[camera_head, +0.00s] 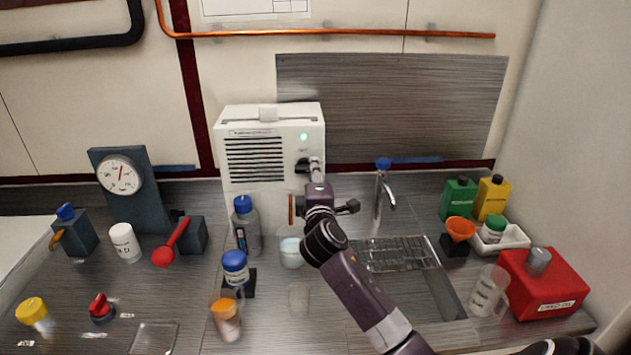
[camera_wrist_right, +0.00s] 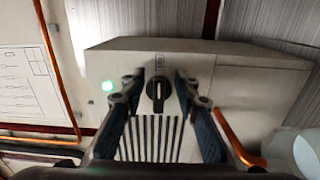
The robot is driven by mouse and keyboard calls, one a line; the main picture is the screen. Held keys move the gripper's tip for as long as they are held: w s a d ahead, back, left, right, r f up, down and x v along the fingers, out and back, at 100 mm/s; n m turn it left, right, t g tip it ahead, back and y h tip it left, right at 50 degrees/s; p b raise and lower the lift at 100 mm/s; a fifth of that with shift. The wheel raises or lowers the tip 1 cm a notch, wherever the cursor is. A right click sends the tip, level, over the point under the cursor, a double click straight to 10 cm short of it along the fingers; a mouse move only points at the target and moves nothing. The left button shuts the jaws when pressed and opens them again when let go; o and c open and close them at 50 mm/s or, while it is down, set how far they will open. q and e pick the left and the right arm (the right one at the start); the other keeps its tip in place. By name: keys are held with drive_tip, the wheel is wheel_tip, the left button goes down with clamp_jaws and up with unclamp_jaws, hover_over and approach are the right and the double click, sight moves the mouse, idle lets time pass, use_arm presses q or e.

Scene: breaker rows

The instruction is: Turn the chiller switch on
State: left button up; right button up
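The chiller looks to be the white box (camera_head: 258,118) with a slatted vent at the back of the counter. A pale green light (camera_head: 303,136) glows on its front; it also shows in the right wrist view (camera_wrist_right: 108,87). Its switch looks to be the black rotary knob (camera_wrist_right: 158,92) with a pale line along its grip, which looks roughly in line with the vent slats. My right gripper (camera_head: 309,165) is at the chiller's front, partly covering the knob. In the wrist view its fingers stand open on both sides of the knob, with visible gaps. My left gripper is out of view.
A blue-capped bottle (camera_head: 246,226) and a beaker (camera_head: 291,251) stand close below the chiller, near my right arm. A faucet (camera_head: 381,188) and drain rack (camera_head: 392,253) are to the right. A red box (camera_head: 541,285) stands far right, a gauge (camera_head: 122,175) at left.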

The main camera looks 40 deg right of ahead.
drive_tip(key=v, duration=1.1)
drive_tip(key=shift+s, duration=0.4)
drive_tip(key=shift+a, duration=0.1)
